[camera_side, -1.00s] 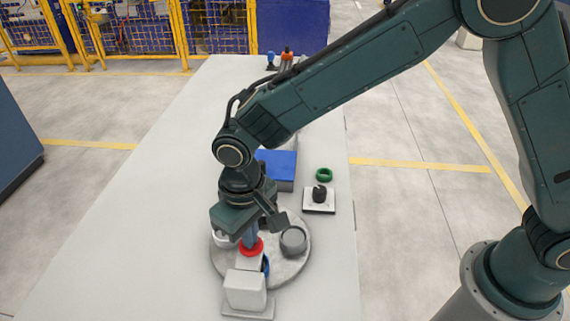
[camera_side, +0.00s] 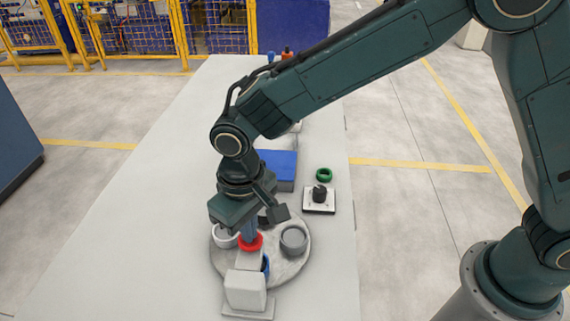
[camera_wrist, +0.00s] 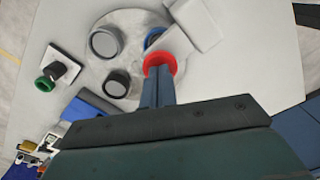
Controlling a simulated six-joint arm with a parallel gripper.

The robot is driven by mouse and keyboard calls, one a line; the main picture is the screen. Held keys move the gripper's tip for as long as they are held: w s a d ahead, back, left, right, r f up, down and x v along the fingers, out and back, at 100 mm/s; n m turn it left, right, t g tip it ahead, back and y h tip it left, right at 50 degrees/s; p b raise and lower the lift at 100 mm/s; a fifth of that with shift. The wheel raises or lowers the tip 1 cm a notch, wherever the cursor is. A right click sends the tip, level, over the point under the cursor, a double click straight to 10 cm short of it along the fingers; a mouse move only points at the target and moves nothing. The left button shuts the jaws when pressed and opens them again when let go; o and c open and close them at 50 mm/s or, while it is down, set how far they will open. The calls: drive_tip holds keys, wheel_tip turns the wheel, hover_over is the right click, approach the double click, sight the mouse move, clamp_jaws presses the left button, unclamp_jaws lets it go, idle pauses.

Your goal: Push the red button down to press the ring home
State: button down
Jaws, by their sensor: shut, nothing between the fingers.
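The red button (camera_side: 250,242) sits on top of the white press (camera_side: 246,290) at the front of the round grey plate. In the wrist view the red button (camera_wrist: 160,62) shows around my fingertips. My gripper (camera_side: 249,233) is shut and empty, pointing down with its fingertips at the button; I cannot tell whether they touch it. It also shows in the wrist view (camera_wrist: 157,72). A blue part (camera_side: 265,265) shows under the press arm, mostly hidden; it also shows in the wrist view (camera_wrist: 154,37). Whether a ring is seated there is hidden.
The round plate (camera_side: 288,272) also carries a grey cup (camera_side: 293,240), a white cup (camera_side: 222,237) and a dark part behind my gripper. A blue block (camera_side: 277,165), a green ring (camera_side: 324,174) and a black knob on a white base (camera_side: 319,194) stand behind. The table's left side is clear.

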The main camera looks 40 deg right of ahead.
drive_tip(key=shift+r, duration=2.6)
drive_tip(key=shift+d+r, duration=0.35)
drive_tip(key=s+d+r+m+t+y, duration=0.1)
drive_tip(key=s+d+r, duration=0.1)
drive_tip(key=d+r, duration=0.55)
drive_tip(key=s+d+r+t, duration=0.1)
drive_tip(key=s+d+r, duration=0.25)
drive_tip(key=d, duration=0.65)
drive_tip(key=s+d+r+m+t+h, duration=0.1)
drive_tip(key=s+d+m+t, duration=0.1)
drive_tip(key=s+d, duration=0.9)
drive_tip(key=shift+s+d+r+t, duration=0.15)
drive_tip(key=shift+s+d+t, duration=0.25)
drive_tip(key=shift+s+t, duration=0.55)
